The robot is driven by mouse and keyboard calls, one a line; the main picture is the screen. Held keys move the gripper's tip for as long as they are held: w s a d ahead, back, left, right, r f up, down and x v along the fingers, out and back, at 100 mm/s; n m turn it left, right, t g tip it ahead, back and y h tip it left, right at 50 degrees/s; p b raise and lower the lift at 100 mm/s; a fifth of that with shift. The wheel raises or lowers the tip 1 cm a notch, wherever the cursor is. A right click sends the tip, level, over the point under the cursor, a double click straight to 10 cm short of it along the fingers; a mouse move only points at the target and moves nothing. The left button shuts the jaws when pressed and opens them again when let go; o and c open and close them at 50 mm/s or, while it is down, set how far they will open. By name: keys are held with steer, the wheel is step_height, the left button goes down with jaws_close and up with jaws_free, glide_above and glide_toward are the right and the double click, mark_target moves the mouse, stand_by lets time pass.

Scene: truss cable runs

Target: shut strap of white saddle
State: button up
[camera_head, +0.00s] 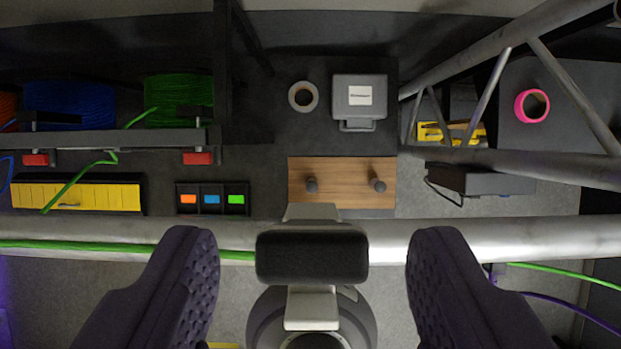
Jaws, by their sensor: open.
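A pale, off-white fitting, which looks like the white saddle (312,211), sits at the thick silver tube (395,240) in the middle of the view. A wide dark padded block (312,257) covers its centre, and a pale stem shows below the block. I cannot tell which part is the strap or whether it is shut. A green cable (130,248) runs along the tube from the left and passes out of sight at the block. My gripper (314,238) is open, with one dark ribbed finger on each side of the block, apart from it.
Behind the tube are a wooden board with two knobs (342,183), a grey box (360,96), a tape roll (303,96) and a pink ring (532,106). Cable spools (70,105) stand at left. Slanting truss bars (488,95) cross the right. Green and purple cables (560,303) hang lower right.

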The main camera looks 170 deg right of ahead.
steer(key=shift+w+a+f, duration=0.2)
steer(key=shift+w+f, duration=0.15)
steer(key=shift+f, duration=0.65)
jaws_close()
steer(key=shift+d, duration=0.1)
